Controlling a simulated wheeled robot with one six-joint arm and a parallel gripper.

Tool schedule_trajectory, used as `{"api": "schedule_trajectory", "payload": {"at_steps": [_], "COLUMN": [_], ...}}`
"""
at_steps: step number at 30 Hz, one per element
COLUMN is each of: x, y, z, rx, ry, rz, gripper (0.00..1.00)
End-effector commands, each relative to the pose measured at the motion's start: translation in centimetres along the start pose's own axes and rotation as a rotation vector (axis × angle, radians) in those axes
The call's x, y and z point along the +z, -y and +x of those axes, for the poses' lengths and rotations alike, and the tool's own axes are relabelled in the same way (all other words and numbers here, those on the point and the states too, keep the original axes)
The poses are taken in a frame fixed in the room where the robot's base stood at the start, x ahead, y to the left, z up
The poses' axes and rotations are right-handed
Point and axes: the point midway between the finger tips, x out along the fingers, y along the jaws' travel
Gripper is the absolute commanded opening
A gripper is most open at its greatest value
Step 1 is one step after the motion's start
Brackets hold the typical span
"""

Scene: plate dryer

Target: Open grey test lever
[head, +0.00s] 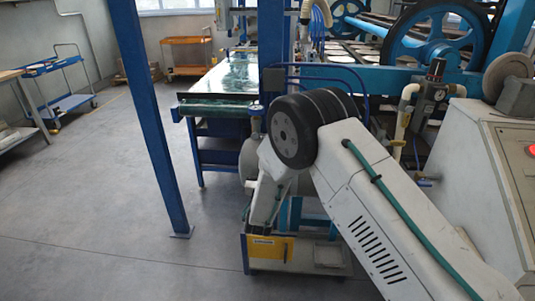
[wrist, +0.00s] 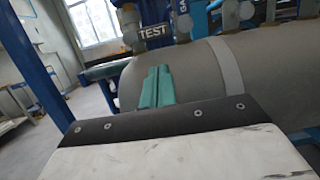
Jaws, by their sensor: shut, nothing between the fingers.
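The black "TEST" label (wrist: 153,31) is at the top of the wrist view, above a large grey tank (wrist: 200,70). Grey fittings (wrist: 127,22) stand just left of the label. I cannot tell for sure which of them is the grey test lever. My gripper's teal fingers (wrist: 155,88) are closed together and empty, in front of the tank and below the label, apart from the fittings. In the head view my arm hides most of the tank (head: 249,160), and the lever cannot be made out.
A blue post (head: 150,110) stands left of my arm. A yellow-fronted cart (head: 268,248) is low beneath the arm. A blue-framed table (head: 222,80) and large blue wheel (head: 433,38) are behind. A grey cabinet (head: 480,160) is at right.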

Motion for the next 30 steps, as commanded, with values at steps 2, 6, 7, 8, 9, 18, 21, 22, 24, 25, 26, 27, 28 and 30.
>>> {"api": "schedule_trajectory", "payload": {"at_steps": [2,6,7,8,9,18,21,22,24,25,26,27,28,30], "x": [0.0,0.1,0.0,0.0,0.0,0.0,0.0,0.0,0.0,0.0,0.0,0.0,0.0,0.0], "y": [0.1,0.1,0.1,0.2,0.2,0.1,0.1,0.1,0.1,0.1,0.1,0.1,0.1,0.1], "z": [0.8,3.1,3.7,4.3,5.0,9.1,9.6,9.7,9.7,9.8,9.7,9.7,9.7,9.7], "rx": [-0.002,-0.003,-0.003,-0.004,-0.004,-0.002,-0.002,-0.002,-0.001,-0.001,-0.001,-0.001,-0.001,-0.001], "ry": [0.0,0.002,0.003,0.002,0.002,0.001,0.0,0.0,0.0,0.0,0.0,0.0,0.0,0.0], "rz": [0.001,0.002,0.001,0.001,0.001,0.001,0.001,0.0,0.0,0.0,0.0,0.0,0.0,0.0], "gripper": [0.0,0.0,0.0,0.0,0.0,0.0,0.0,0.0,0.0,0.0,0.0,0.0,0.0,0.0]}}
